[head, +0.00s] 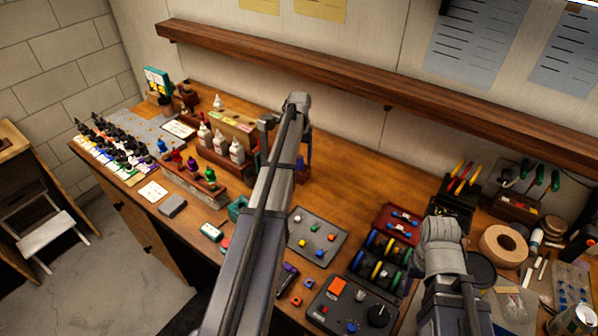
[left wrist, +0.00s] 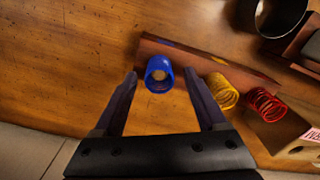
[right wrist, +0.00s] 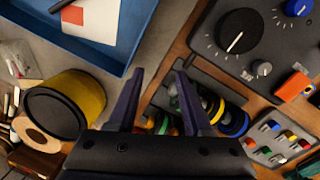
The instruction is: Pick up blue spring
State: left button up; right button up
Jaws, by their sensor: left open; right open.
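The blue spring (left wrist: 159,74) is in the left wrist view, seen nearly end-on between the fingertips of my left gripper (left wrist: 161,76). The left gripper is open, with a finger on each side of the spring; I cannot tell whether either touches it. A yellow spring (left wrist: 222,91) and a red spring (left wrist: 266,104) are to its right, by a wooden holder (left wrist: 208,62). In the head view my left arm hides most of this spot. My right gripper (right wrist: 160,75) is open and empty, over the right part of the bench.
In the head view, paint bottles (head: 237,151) stand left of my left arm. A grey parts mat (head: 318,238), a control box (head: 350,305) and a tape roll (head: 503,246) lie to the right. A wooden shelf (head: 350,92) runs along the wall. Bare bench (head: 345,185) shows between.

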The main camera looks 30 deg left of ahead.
pick_arm(q)
jog(key=shift+f, duration=0.25)
jog(key=shift+c, duration=0.3)
grip_shut()
